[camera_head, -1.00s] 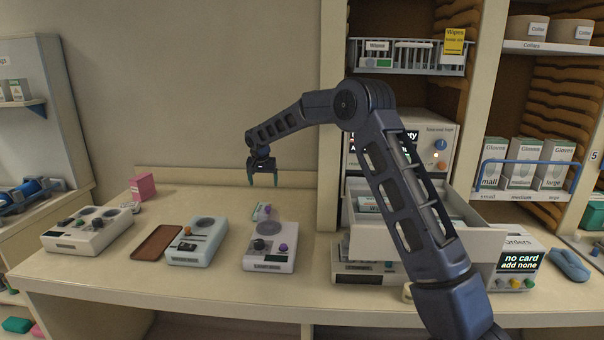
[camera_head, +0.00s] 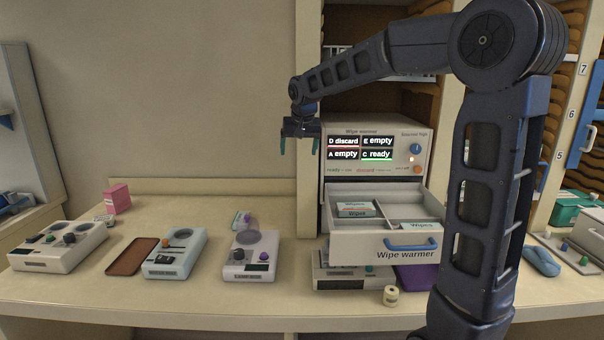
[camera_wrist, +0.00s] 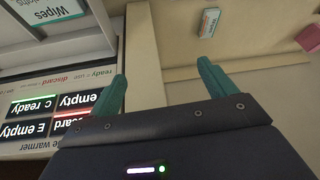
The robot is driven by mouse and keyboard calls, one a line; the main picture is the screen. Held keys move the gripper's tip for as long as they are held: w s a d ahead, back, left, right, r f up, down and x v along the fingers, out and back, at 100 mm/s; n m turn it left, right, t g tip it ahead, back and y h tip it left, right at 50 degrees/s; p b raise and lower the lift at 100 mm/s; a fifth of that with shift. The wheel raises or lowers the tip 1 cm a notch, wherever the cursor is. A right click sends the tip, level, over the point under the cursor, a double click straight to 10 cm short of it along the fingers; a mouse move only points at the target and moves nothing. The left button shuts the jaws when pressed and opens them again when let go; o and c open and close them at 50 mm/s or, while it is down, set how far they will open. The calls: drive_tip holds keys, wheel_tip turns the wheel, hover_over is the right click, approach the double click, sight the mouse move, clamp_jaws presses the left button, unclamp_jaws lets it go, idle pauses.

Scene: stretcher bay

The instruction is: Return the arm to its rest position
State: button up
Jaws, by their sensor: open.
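My gripper (camera_head: 299,147) is open and empty, with its fingers pointing down, above the counter and just left of the wipe warmer (camera_head: 427,178) in the head view. In the wrist view its two teal fingers (camera_wrist: 157,88) stand apart with nothing between them. My arm reaches up from the lower right, bends at a high elbow and extends left. The warmer's drawer (camera_head: 345,246) is pulled out and holds wipes packs (camera_head: 357,209). Its display reads D discard, E empty, A empty, C ready.
Several devices, including a light blue one (camera_head: 174,254), stand on the counter (camera_head: 205,303) with a brown tray (camera_head: 132,257) and a pink box (camera_head: 117,198). A small roll (camera_head: 390,296) is near the front edge. Shelving stands behind my arm. The air left of my gripper is clear.

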drive_tip(key=s+d, duration=0.8)
drive_tip(key=d, duration=0.4)
drive_tip(key=s+d+f, duration=0.4)
drive_tip(key=s+d, duration=0.4)
drive_tip(key=s, duration=0.3)
drive_tip(key=s+d+f+m+h, duration=0.1)
drive_tip(key=s+d+f, duration=0.4)
drive_tip(key=s+d, duration=0.4)
drive_tip(key=shift+s+m, duration=0.3)
drive_tip(key=shift+s, duration=0.55)
